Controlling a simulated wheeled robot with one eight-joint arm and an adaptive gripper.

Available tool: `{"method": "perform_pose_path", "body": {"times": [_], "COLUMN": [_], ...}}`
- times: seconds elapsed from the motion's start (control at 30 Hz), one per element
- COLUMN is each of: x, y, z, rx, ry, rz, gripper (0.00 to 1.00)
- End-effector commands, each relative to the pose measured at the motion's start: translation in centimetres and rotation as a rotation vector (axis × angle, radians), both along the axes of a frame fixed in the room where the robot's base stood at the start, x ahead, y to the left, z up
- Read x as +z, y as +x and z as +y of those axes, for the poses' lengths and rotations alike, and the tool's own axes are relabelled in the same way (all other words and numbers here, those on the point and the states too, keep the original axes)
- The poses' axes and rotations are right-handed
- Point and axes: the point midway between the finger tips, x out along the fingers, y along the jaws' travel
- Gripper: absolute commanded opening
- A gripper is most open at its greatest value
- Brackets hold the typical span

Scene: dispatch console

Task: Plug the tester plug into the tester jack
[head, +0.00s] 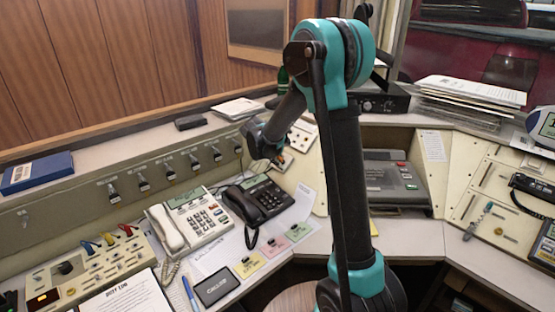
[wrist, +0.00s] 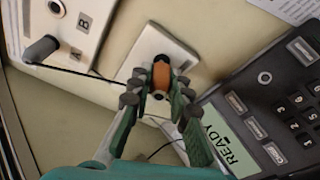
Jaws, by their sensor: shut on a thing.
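In the wrist view my gripper (wrist: 160,85) is shut on an orange-brown cylindrical body, which looks like the tester plug (wrist: 160,77). It is right in front of a small white wall plate (wrist: 150,42), likely the tester jack's plate. The plug and fingers cover the plate's middle, so the jack opening is hidden. I cannot tell whether the plug's tip is in the jack or only in front of it. In the head view my gripper (head: 276,163) is at the console's back panel, behind the black phone, and the plug is too small to make out.
A black desk phone (head: 258,198) sits just below my gripper; it shows close on the right in the wrist view (wrist: 265,115). A white panel marked A and B (wrist: 75,25) with a dark cylindrical piece (wrist: 40,48) and a black cord is on the left. A white phone (head: 188,220) stands nearby.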

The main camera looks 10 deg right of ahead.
Motion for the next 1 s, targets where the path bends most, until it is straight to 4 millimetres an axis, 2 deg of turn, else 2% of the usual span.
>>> {"method": "perform_pose_path", "body": {"times": [1.0], "x": [-0.58], "y": [0.32], "z": [-0.43], "rx": [0.0], "ry": [0.0], "rz": [0.0], "gripper": [0.0]}}
